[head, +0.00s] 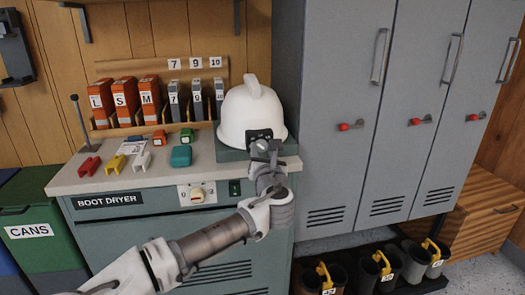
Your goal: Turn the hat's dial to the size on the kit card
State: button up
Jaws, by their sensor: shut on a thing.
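The white hard hat (251,113) sits upright on a dark green block (229,154) at the right end of the counter. A dark dial mount (254,133) shows at its lower front edge. My gripper (264,148) reaches up to this mount and is shut on the dial, which it mostly hides. The dial's marks cannot be read. A small white printed sheet (133,146), perhaps the kit card, lies on the counter at the left. Its print is too small to read.
Orange cases lettered L, S, M (125,99) and grey numbered cases (196,98) stand behind. Small coloured items and a teal box (181,156) lie on the counter (75,182). Grey lockers (345,110) rise close on the right. The boot dryer's knob (197,195) is below.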

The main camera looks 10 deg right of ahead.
grip_shut()
jog(key=shift+r+m+p, duration=0.1)
jog(key=shift+m+p, duration=0.2)
jog(key=shift+p, duration=0.05)
jog(key=m+p, duration=0.3)
jog(key=shift+r, duration=0.15)
jog(key=m+p, duration=0.3)
jog(key=m, duration=0.2)
jog(key=shift+d+g+p, duration=0.1)
jog(key=shift+g+p, duration=0.25)
jog(key=shift+g, duration=0.05)
jog(key=m+y+p, duration=0.1)
jog(key=m, duration=0.4)
jog(key=shift+m, duration=0.3)
jog(key=m+b, duration=0.1)
jog(key=m, duration=0.3)
jog(key=shift+d+y, duration=0.1)
jog(key=shift+y, duration=0.3)
jog(key=shift+m, duration=0.3)
